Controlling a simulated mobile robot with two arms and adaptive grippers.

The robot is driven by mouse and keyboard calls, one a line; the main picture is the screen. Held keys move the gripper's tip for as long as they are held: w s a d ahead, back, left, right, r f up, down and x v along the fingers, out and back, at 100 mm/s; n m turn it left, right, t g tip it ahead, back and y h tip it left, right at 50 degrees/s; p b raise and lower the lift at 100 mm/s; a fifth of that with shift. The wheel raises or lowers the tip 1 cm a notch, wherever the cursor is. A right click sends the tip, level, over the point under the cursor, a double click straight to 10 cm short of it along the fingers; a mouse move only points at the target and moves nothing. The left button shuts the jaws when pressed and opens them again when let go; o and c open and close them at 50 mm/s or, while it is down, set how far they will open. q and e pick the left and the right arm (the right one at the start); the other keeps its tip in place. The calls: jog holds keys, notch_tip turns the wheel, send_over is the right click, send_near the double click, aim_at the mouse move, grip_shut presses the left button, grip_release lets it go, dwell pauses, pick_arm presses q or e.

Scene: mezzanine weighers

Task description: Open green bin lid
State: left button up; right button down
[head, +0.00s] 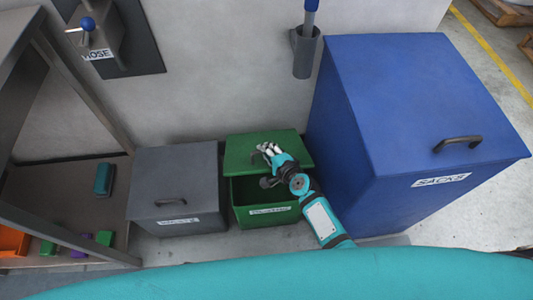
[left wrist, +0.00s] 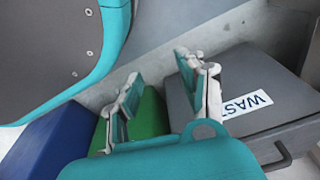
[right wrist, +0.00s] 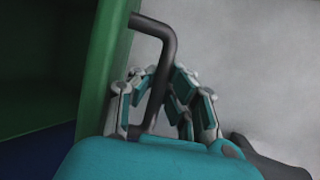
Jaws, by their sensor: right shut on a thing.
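The green bin (head: 250,215) stands on the floor between a grey bin and a big blue bin. Its green lid (head: 240,152) is tilted up at the front, and the dark inside shows under its edge. My right gripper (head: 269,165) is at the lid's front. In the right wrist view, its fingers (right wrist: 165,100) are shut around the dark bent handle (right wrist: 168,45) of the lid. My left gripper (left wrist: 162,95) shows in the left wrist view with its fingers apart and nothing between them. It is out of the head view.
The grey bin (head: 172,180) with a closed lid stands close at the left. The tall blue sacks bin (head: 400,150) stands close at the right. A grey wall (head: 200,100) is behind. A shelf (head: 70,215) with small coloured items is at the far left.

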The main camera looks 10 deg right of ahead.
pick_arm(q)
jog(key=shift+s+a+f+p, duration=0.15)
jog(key=shift+s+f+p, duration=0.15)
jog(key=shift+s+f, duration=0.65)
pick_arm(e)
jog(key=shift+w+r, duration=0.6)
jog(key=shift+r, duration=0.05)
pick_arm(q)
jog(key=shift+s, duration=0.1)
pick_arm(e)
jog(key=c, duration=1.6)
grip_release()
jog(key=shift+s+r, duration=0.1)
pick_arm(q)
jog(key=shift+r, duration=0.1)
pick_arm(e)
jog(key=shift+s+d, duration=0.1)
jog(key=shift+s, duration=0.15)
jog(key=v, duration=1.1)
jog(key=shift+s, duration=0.25)
jog(key=shift+d+r, duration=0.1)
